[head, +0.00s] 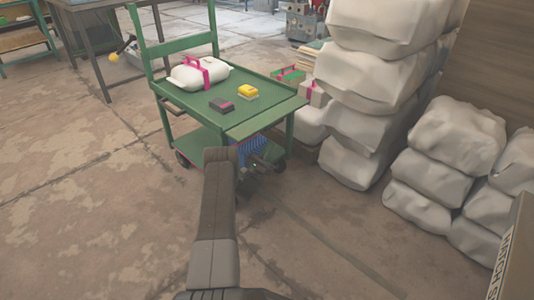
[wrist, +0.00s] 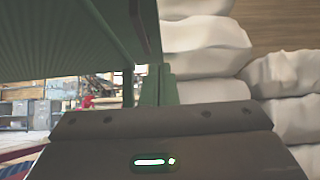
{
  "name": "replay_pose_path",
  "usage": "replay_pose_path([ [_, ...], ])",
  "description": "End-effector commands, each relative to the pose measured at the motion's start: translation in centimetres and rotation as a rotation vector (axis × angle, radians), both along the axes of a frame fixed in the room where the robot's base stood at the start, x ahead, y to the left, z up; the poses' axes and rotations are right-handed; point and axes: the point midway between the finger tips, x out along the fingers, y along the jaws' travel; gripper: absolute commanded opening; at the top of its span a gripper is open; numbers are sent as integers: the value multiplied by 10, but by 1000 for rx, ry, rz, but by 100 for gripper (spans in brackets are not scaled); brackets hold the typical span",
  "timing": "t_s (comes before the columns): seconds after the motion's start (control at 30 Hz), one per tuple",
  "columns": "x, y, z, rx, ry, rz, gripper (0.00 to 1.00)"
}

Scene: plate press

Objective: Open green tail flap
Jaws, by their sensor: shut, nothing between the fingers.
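The green tail flap (head: 265,117) is on the near end of the green cart (head: 190,100), as a flat panel about level with the cart's top. In the wrist view, a ribbed green underside (wrist: 70,40) spans the upper left, and I take it to be the flap's. My gripper (head: 262,166) is low at the cart's near end, below the flap, and partly hidden by my own arm. In the wrist view its narrow fingers (wrist: 158,82) stand together, shut and empty, close to the green panel's edge. I cannot tell whether they touch it.
On the cart lie a white bundle with a pink strap (head: 200,74), a dark red block (head: 221,104) and a yellow block (head: 248,91). A blue crate (head: 250,150) sits under the top. Tall white sacks (head: 370,90) stand close on the right. Floor at left is clear.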

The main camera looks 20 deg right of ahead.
Motion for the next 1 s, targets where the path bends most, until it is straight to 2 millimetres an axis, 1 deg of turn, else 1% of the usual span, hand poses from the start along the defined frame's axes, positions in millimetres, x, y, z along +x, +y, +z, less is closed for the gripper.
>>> replay_pose_path([
  [0.03,2,-9,7,-2,-4,-3,0],
  [0.23,14,-37,37,-2,-3,-4,0],
  [0.33,15,-36,52,0,1,-1,0],
  [0.5,15,-36,69,0,1,-1,0],
  [0.7,14,-35,77,-1,1,-1,0],
  [1.0,14,-35,78,-1,1,-1,0],
])
